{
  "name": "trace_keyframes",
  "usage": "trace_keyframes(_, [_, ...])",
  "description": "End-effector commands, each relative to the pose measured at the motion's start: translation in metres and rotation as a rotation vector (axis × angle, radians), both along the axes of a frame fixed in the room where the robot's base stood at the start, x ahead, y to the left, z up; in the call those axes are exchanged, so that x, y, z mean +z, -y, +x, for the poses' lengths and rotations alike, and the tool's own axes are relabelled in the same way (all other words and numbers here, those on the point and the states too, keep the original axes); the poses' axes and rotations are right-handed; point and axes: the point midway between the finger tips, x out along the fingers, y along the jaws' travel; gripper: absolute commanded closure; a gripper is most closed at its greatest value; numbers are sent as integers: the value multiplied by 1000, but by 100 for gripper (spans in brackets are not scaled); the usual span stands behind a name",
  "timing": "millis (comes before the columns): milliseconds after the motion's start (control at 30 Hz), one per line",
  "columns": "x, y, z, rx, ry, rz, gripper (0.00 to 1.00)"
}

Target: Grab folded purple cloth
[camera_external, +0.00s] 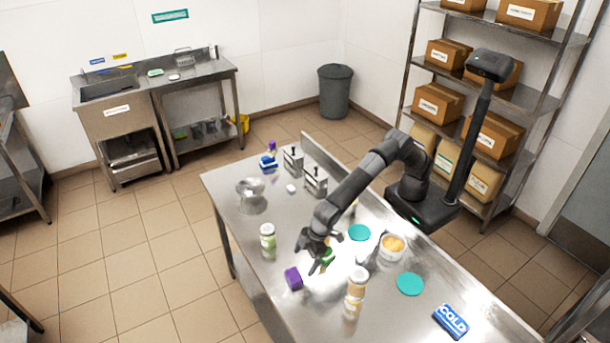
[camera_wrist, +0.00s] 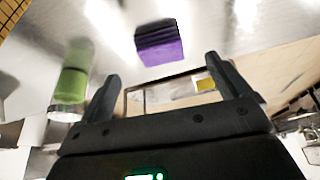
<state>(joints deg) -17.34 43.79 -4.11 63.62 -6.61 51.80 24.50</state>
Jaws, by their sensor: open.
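The folded purple cloth (camera_external: 293,278) lies on the steel table near its front edge, just left of and below my gripper in the external view. In the wrist view the cloth (camera_wrist: 158,42) shows as a purple folded block with visible layers, ahead of the fingers and roughly between them. My gripper (camera_external: 317,262) is above the table, close to the cloth. In the wrist view my gripper (camera_wrist: 163,72) has its two dark fingers spread apart with nothing between them.
A green jar (camera_external: 268,240) stands left of my gripper and also shows in the wrist view (camera_wrist: 72,82). Beige jars (camera_external: 355,292) stand to the right. A bowl (camera_external: 393,247), teal discs (camera_external: 410,284) and a blue COLD pack (camera_external: 451,321) lie farther right.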

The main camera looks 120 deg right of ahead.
Motion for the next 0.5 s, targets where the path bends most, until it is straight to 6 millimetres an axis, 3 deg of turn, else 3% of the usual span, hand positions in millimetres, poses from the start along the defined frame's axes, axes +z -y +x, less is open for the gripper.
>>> trace_keyframes(100, [-19,1,7,0,-2,-1,6])
trace_keyframes(367, [-37,3,17,0,-1,0,6])
trace_keyframes(500, [-55,6,26,-1,-2,0,6])
